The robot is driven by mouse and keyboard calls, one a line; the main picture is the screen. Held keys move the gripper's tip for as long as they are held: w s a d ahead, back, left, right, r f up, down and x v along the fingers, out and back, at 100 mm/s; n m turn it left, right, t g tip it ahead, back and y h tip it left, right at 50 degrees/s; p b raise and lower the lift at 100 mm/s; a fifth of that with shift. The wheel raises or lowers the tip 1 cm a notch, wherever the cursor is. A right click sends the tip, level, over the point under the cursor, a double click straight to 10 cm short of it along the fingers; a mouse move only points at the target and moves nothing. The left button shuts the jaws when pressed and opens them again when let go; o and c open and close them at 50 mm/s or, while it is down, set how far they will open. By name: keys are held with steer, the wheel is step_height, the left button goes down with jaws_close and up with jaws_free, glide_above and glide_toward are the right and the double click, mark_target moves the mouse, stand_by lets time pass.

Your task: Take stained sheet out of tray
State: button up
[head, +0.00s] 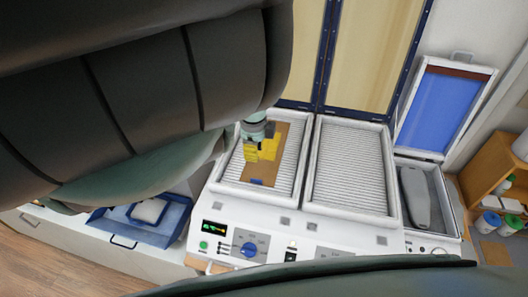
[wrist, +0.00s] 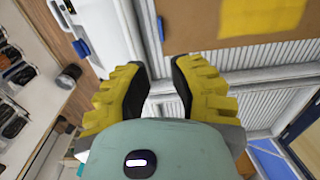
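A brown sheet (head: 267,172) lies in the left ribbed tray (head: 231,172), with a small blue tab at its near edge in the head view. In the wrist view the sheet (wrist: 225,55) spans the upper right, with the blue tab (wrist: 160,28) at its left end. A small dark mark shows at the top edge there; I cannot tell if it is the stain. My gripper (head: 258,155) is over the sheet in the head view and partly hides it. In the wrist view its yellow fingers (wrist: 160,85) are apart, with nothing between them.
A second ribbed tray (head: 350,170) beside it is empty. Upright framed lids (head: 365,50) stand behind. A control panel (head: 245,248) is in front. A grey object lies in a box (head: 450,205) at right. A blue bin (head: 165,230) stands at lower left.

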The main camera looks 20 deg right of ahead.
steer(key=b, duration=0.6)
glide_toward(256, 179)
step_height(256, 179, down, 5)
steer(key=shift+a+f, duration=0.1)
step_height(256, 179, down, 5)
steer(key=b, duration=0.3)
steer(key=shift+s+f, duration=0.1)
steer(key=shift+s, duration=0.05)
steer(key=shift+o, duration=0.5)
jaws_close()
